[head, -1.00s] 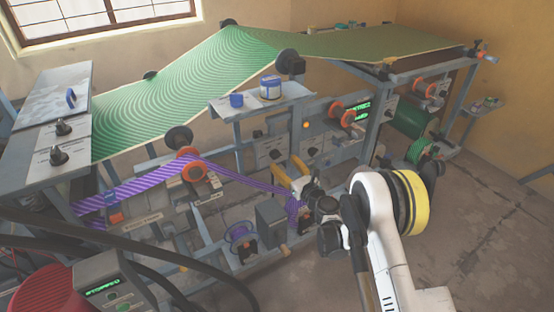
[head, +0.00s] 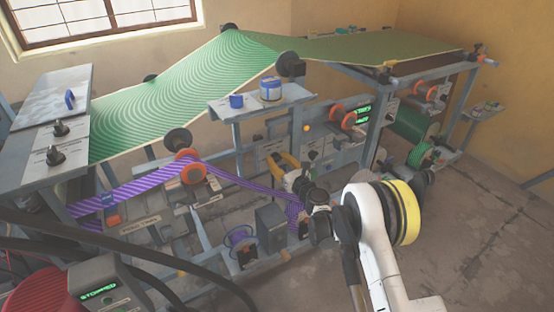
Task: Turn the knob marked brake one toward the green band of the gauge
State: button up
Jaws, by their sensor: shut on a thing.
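My gripper (head: 281,161), with yellow fingers, is at a grey control panel (head: 267,147) below the small shelf in the middle of the machine. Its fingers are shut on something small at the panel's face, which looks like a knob. The fingers hide most of it. The labels there are too small to read, so I cannot tell if it is marked brake one. No gauge with a green band can be made out clearly.
A purple striped web (head: 235,178) runs over orange-flanged rollers just left of my gripper. The shelf (head: 250,102) above holds a blue cup (head: 236,101) and a blue-and-white tin (head: 270,89). A green web (head: 190,85) spans the top. Open floor lies to the right.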

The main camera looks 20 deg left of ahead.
jog(key=shift+n, duration=0.3)
jog(key=n, duration=0.5)
jog(key=shift+a, duration=0.1)
jog(key=n, duration=0.6)
jog(key=shift+s+f, duration=0.1)
jog(key=shift+s, duration=0.05)
dwell(0.3)
jog(key=o, duration=1.2)
jog(key=v, duration=1.2)
